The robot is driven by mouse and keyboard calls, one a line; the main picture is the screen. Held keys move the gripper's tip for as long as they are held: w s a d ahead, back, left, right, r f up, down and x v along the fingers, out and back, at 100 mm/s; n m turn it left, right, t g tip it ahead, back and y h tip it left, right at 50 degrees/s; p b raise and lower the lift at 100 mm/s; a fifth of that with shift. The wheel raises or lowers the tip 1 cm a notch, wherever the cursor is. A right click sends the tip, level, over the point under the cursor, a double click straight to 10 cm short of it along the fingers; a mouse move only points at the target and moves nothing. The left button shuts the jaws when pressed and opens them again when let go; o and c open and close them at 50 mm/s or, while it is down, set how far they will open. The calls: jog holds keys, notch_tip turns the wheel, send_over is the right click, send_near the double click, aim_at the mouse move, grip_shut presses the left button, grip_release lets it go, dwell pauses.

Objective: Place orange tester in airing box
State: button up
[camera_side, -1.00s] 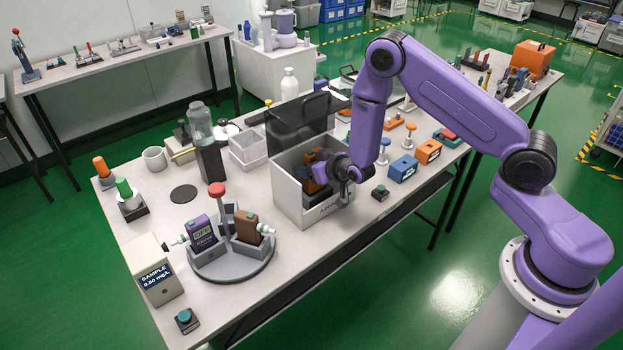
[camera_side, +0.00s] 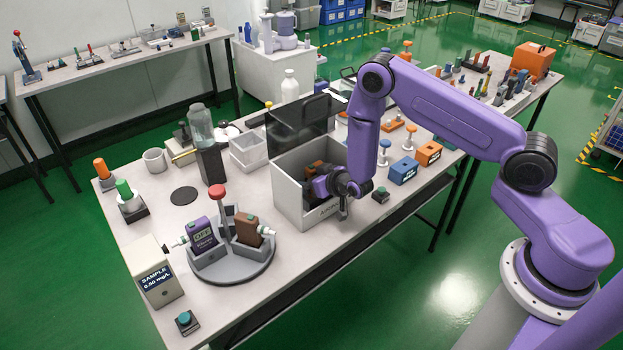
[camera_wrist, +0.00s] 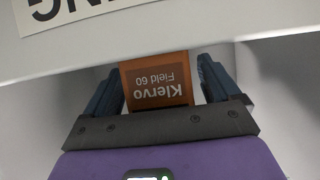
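The orange tester (camera_wrist: 156,80), labelled "Klervo Field 60" and upside down in the wrist view, sits between the two dark blue fingers of my gripper (camera_wrist: 160,85). In the side view my gripper (camera_side: 321,185) reaches into the airing box (camera_side: 326,212), a white open box with a dark raised lid (camera_side: 298,118). An orange-brown patch shows inside the box by the fingers. The tester's lower end and the box floor are mostly hidden.
A round grey stand (camera_side: 235,268) holds a purple tester (camera_side: 201,236) and a brown one (camera_side: 247,230). A white bin (camera_side: 248,150) stands behind the airing box. Blue (camera_side: 403,170) and orange (camera_side: 428,153) blocks stand to its right.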

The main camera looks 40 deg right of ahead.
jog(key=shift+r, duration=0.1)
jog(key=shift+s+r, duration=0.15)
jog(key=shift+s, duration=0.05)
jog(key=v, duration=1.2)
jog(key=s+a+r+n+g+y, duration=0.4)
jog(key=s+a+r+n+g, duration=0.25)
jog(key=s+a, duration=0.5)
jog(key=s+d+r+n+g+h, duration=0.1)
jog(key=s+d+r+n+g, duration=0.1)
jog(key=s+d+r, duration=0.3)
jog(key=s+d+r+n+g+h, duration=0.2)
jog(key=s+d+r+n+g, duration=0.1)
jog(key=s, duration=1.1)
notch_tip(320, 180, up, 3)
jog(key=shift+d+r+n+h, duration=0.1)
jog(key=shift+d+n+h, duration=0.35)
jog(key=shift+d, duration=0.65)
jog(key=shift+w+g, duration=0.1)
jog(key=shift+g, duration=0.15)
